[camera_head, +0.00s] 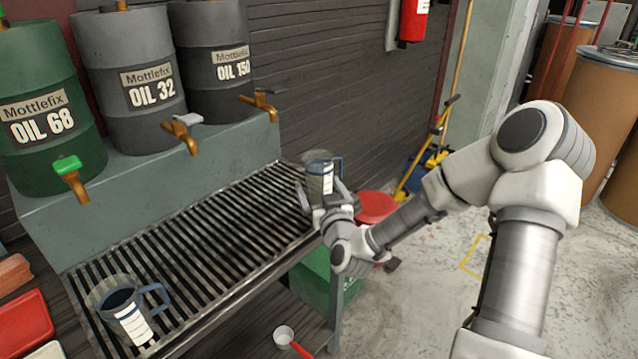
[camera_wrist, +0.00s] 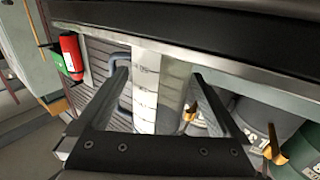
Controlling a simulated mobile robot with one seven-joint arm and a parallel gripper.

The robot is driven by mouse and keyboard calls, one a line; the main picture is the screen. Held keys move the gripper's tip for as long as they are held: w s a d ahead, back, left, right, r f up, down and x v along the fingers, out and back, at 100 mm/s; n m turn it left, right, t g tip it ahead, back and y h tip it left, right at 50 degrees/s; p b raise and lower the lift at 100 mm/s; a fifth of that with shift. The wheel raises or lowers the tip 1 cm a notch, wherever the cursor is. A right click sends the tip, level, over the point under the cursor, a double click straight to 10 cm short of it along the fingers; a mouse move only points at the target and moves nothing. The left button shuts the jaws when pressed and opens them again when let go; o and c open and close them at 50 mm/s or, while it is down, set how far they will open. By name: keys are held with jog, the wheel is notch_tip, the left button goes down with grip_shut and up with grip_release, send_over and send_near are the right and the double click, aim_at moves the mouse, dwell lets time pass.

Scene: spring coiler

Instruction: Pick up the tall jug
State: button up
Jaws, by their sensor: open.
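The tall jug (camera_head: 319,175) is clear, with a white label and a blue handle on its right. It stands upright at the far right end of the slatted grate. My gripper (camera_head: 322,196) is at the near side of this jug, partly covering its lower body. In the wrist view the jug (camera_wrist: 146,95) shows between the two spread fingers of my gripper (camera_wrist: 161,76), its handle beside the left finger. I cannot tell whether the fingers touch it. A second jug (camera_head: 118,309), wider-looking, with dark contents and a blue handle, stands at the grate's near left end.
Three oil drums with taps stand on a grey ledge behind the grate (camera_head: 205,235): green (camera_head: 45,110), grey (camera_head: 130,80) and dark grey (camera_head: 212,60). A white cup with red handle (camera_head: 284,336) is below. The middle grate is clear.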

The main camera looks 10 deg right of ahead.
jog(key=shift+w, duration=0.2)
jog(key=c, duration=1.5)
